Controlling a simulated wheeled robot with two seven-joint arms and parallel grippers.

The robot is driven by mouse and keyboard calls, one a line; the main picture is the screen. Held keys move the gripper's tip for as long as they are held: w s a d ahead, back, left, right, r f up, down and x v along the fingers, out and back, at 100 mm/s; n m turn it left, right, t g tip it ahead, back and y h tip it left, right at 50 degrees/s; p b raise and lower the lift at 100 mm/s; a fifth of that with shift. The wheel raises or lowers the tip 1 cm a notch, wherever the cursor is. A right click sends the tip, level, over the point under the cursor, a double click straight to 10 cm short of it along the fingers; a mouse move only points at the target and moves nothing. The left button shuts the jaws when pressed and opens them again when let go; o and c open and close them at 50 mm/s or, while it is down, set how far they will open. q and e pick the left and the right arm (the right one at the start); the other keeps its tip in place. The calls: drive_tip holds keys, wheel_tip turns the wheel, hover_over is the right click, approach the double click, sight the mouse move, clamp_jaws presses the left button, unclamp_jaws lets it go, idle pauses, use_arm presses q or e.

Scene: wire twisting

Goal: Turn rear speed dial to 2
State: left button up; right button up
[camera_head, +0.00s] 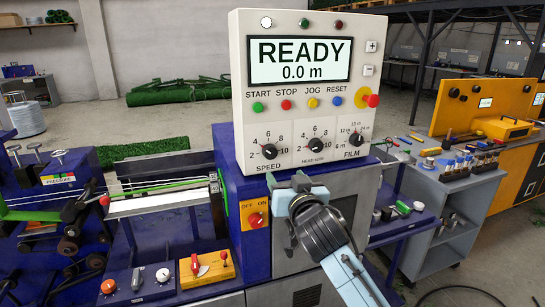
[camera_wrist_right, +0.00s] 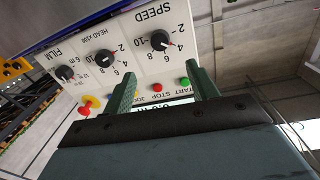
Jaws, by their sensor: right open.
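The SPEED dial (camera_head: 269,151) is a black round knob at the lower left of the white control panel (camera_head: 244,100). It also shows in the right wrist view (camera_wrist_right: 160,40), upside down. Numbers 2 to 10 ring it; the exact pointer setting is too small to read surely. My right gripper (camera_head: 287,180) is just below the panel, beneath the SPEED and middle dials, apart from them. In the right wrist view its two green fingers (camera_wrist_right: 164,80) are spread, with nothing between them. The dial lies beyond the fingertips. My left gripper is not in view.
A middle dial (camera_head: 316,145) and a FILM dial (camera_head: 354,140) sit right of the SPEED dial. Several coloured buttons and a red-yellow emergency stop (camera_head: 372,100) are above. An ON/OFF switch (camera_head: 255,219) is below. Grey shelves (camera_head: 455,215) stand to the right.

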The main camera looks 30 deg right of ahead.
sight(272, 154)
drive_tip(key=p+x, duration=0.1)
drive_tip(key=x, duration=1.2)
drive_tip(key=shift+w+f, duration=0.1)
drive_tip(key=c, duration=1)
drive_tip(key=shift+n+p, duration=0.3)
drive_tip(key=shift+n, duration=0.1)
drive_tip(key=n+p, duration=0.1)
drive_tip(key=n, duration=0.3)
drive_tip(key=shift+n, duration=0.3)
drive_tip(key=shift+n+t+p, duration=0.3)
drive_tip(key=shift+n+p, duration=0.35)
drive_tip(key=shift+n, duration=1.75)
